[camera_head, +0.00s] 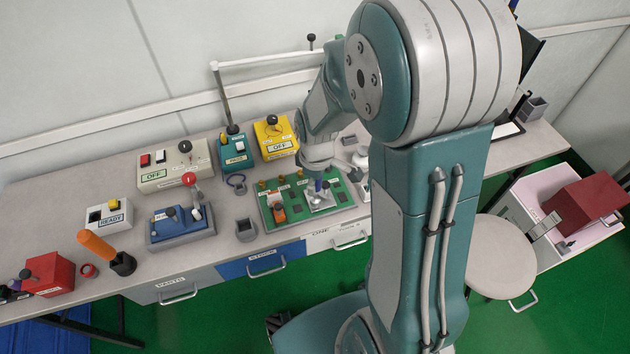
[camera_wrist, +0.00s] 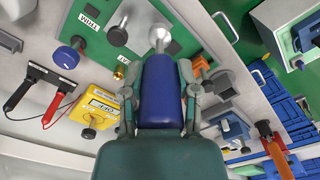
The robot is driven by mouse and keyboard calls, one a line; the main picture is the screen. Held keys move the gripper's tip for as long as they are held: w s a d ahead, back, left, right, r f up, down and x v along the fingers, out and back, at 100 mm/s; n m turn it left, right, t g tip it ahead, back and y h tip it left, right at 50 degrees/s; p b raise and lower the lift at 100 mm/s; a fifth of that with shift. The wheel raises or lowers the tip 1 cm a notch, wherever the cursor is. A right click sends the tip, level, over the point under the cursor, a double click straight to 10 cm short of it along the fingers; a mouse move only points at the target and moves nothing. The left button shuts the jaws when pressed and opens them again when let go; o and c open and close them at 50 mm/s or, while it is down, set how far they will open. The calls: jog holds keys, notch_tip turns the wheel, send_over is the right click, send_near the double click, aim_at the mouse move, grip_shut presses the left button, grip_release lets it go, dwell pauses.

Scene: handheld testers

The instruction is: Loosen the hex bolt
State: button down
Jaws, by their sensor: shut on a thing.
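My gripper (camera_wrist: 160,92) is shut on the blue handle (camera_wrist: 162,85) of a tool in the wrist view, one finger on each side. A silver shaft with a wider, rounded silver end (camera_wrist: 158,36) extends from the handle over the green board (camera_wrist: 125,48). In the head view the blue handle (camera_head: 318,185) stands over a silver piece (camera_head: 318,200) on the green board (camera_head: 345,198). My arm and gripper partly cover it. I cannot make out the hex bolt itself, nor whether the silver end touches it.
An orange clamp-like piece (camera_head: 278,212) and brass knobs (camera_head: 262,186) share the board. A blue box (camera_head: 180,222), yellow OFF box (camera_head: 275,138), beige OFF box (camera_head: 175,165) and grey cup (camera_head: 245,230) stand around on the bench. Drawers (camera_head: 265,262) line its front.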

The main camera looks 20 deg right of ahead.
jog(key=shift+f, duration=0.35)
jog(key=n, duration=0.4)
jog(key=shift+n, duration=1)
jog(key=n, duration=0.3)
jog(key=shift+n, duration=1.5)
